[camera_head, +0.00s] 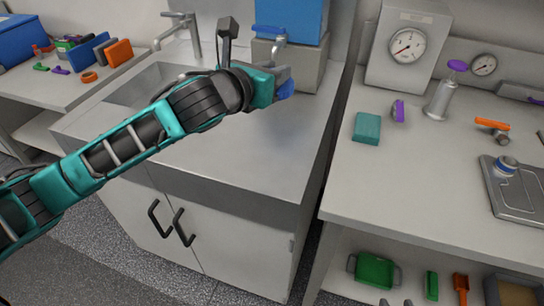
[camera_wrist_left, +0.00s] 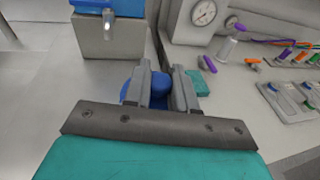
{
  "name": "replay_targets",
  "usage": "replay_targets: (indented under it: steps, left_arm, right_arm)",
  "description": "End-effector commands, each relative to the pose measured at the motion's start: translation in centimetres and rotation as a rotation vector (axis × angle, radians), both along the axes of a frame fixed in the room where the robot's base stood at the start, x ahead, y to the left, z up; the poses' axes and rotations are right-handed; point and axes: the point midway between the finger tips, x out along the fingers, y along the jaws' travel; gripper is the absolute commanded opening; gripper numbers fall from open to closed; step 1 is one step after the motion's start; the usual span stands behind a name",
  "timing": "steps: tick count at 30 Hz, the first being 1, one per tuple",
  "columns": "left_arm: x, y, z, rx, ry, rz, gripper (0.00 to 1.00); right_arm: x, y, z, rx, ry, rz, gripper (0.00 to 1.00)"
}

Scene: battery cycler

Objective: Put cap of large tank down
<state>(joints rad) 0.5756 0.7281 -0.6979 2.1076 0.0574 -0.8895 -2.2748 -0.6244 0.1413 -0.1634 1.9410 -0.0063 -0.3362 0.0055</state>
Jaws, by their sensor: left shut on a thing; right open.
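My left gripper (camera_head: 282,82) reaches over the metal sink counter and is shut on a blue cap (camera_head: 287,90). In the left wrist view the cap (camera_wrist_left: 157,83) shows between the two fingers of my left gripper (camera_wrist_left: 160,80). The cap is held above the counter, apart from its surface as far as I can tell. The large blue tank (camera_head: 290,14) stands on a grey block behind the gripper, and its top is out of view.
The sink counter (camera_head: 245,165) is bare in front of the grey block (camera_head: 306,66). A sink basin (camera_head: 125,92) and faucet (camera_head: 190,30) lie to the left. Across a gap, the right bench holds a teal box (camera_head: 367,128), a purple-capped bottle (camera_head: 441,98) and gauges.

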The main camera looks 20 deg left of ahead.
Motion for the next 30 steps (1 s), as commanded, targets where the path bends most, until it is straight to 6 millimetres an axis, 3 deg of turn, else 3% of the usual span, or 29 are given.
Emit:
replay_targets:
  steps: [5, 14, 18, 21, 30]
  left_arm:
    - [0.6, 0.3, -0.2, -0.001, 0.003, -0.001, 0.00]
    - [0.5, 0.3, -7.8, -0.005, 0.010, 0.000, 0.00]
    - [0.5, 0.3, -11.6, -0.003, 0.007, 0.001, 0.00]
    - [0.5, 0.3, -13.5, -0.004, 0.004, 0.000, 0.00]
    - [0.5, 0.2, -16.6, -0.003, 0.004, 0.000, 0.00]
  right_arm:
    - [0.0, 0.0, 0.0, -0.001, 0.001, -0.001, 0.43]
    - [0.0, -0.1, -0.1, -0.001, 0.001, -0.001, 0.43]
    - [0.0, -0.1, -1.1, -0.001, 0.001, -0.001, 0.43]
    - [0.0, -0.1, -1.6, -0.001, 0.002, -0.001, 0.43]
    - [-0.1, -0.1, -2.3, -0.001, 0.002, -0.001, 0.43]
